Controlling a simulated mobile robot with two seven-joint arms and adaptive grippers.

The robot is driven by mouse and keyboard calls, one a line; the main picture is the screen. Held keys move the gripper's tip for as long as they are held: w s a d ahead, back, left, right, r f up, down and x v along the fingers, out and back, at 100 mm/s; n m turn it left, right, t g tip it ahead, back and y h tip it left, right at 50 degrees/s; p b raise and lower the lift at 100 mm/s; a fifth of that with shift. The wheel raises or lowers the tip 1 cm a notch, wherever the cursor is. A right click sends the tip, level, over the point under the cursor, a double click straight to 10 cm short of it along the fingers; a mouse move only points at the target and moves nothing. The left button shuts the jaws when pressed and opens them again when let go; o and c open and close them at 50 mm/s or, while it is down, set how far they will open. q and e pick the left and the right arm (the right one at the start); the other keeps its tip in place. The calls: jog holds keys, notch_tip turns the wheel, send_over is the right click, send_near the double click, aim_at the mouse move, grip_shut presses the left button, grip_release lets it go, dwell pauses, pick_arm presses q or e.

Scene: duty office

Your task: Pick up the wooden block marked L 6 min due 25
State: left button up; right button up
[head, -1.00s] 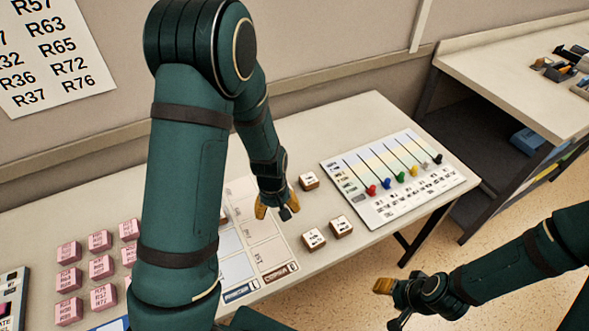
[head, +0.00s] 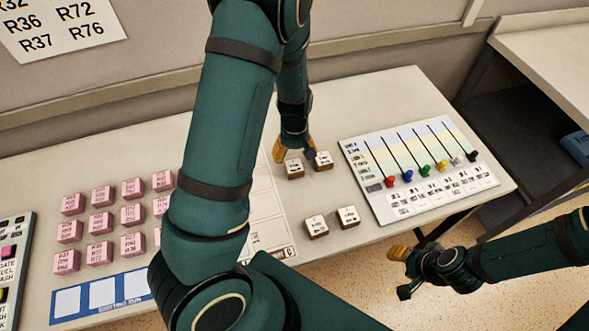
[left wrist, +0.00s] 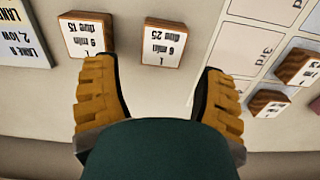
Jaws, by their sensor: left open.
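The wooden block marked L 6 min due 25 (left wrist: 165,42) has a white top and lies on the table, ahead of and between the fingers in the left wrist view. In the head view it is the left one of the back pair (head: 294,169). A similar block marked due 15 (left wrist: 88,35) is beside it, ahead of one finger, and also shows in the head view (head: 323,161). My left gripper (head: 294,150) is open and empty, just behind this pair. My right gripper (head: 402,272) looks open and empty, off the table's front edge.
Two more wooden blocks (head: 316,227) (head: 348,217) stand nearer the front edge. A slider board (head: 375,205) is to the right. Pink blocks (head: 100,223) stand at left.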

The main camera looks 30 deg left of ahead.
aim_at(294, 166)
pick_arm(q)
jog(key=f, duration=0.3)
jog(key=f+b, duration=0.1)
jog(key=f, duration=0.1)
jog(key=shift+s+d, duration=0.15)
jog(key=shift+s, duration=0.2)
jog(key=shift+w+f, duration=0.1)
jog(key=shift+f, duration=0.3)
jog(key=c, duration=1)
